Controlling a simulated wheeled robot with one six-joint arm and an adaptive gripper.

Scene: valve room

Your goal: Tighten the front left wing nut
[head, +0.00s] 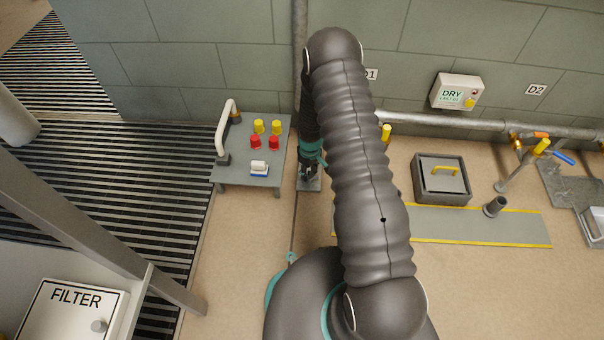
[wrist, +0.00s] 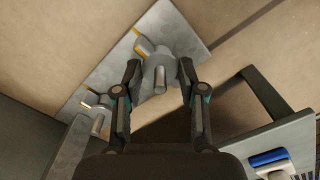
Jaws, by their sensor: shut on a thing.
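A grey wing nut (wrist: 160,58) sits on a threaded post on a flat grey plate (wrist: 190,22) in the wrist view. My gripper (wrist: 159,72) has one finger on each side of it and is shut on it. A yellow mark shows on its wing and another on the plate beside it. A second wing nut (wrist: 97,101), also with yellow marks, stands apart to the lower left on the same plate. In the head view my gripper (head: 310,174) is low by the small plate (head: 309,185); the wing nuts are too small or hidden there.
A grey stand (head: 235,178) with red and yellow caps (head: 256,142) and a blue-white block (head: 259,169) stands close left of my gripper. A pipe (head: 300,60) runs down the wall behind.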

